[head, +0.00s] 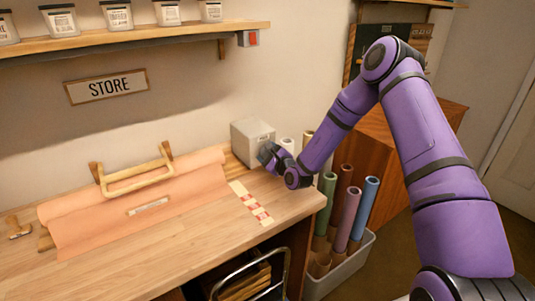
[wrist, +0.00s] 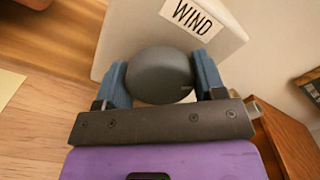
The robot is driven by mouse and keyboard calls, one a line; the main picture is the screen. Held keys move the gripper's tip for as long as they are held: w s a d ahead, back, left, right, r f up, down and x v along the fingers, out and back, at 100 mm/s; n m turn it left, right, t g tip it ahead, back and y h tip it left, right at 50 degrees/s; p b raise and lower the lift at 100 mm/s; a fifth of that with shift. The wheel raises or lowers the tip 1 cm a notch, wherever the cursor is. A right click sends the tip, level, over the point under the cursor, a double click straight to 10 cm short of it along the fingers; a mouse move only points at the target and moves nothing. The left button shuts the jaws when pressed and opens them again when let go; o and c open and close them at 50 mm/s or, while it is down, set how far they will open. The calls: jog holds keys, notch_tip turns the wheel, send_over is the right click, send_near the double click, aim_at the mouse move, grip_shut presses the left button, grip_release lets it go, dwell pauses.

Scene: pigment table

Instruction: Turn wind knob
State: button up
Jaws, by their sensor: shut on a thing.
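The wind knob (wrist: 160,73) is a dark grey, rounded knob on the face of a pale grey box (wrist: 120,33) labelled "WIND". In the wrist view, the blue fingers of my gripper (wrist: 160,82) stand on both sides of the knob and are shut on it. In the head view, the box (head: 252,140) stands on the table's far right end against the wall. My gripper (head: 268,155) is at the box's front right side there, and it hides the knob.
A red-and-white strip (head: 252,205) lies near the box. A bin (head: 335,280) of coloured rolls stands right of the table. A shelf (head: 150,42) with jars hangs above.

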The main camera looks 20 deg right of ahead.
jog(key=m, duration=0.6)
jog(key=shift+m, duration=0.3)
jog(key=m, duration=0.6)
jog(key=shift+f, duration=0.1)
jog(key=m, duration=0.6)
jog(key=shift+m, duration=0.4)
jog(key=m, duration=0.6)
jog(key=shift+m, duration=0.4)
jog(key=o, duration=0.9)
jog(key=v, duration=1.1)
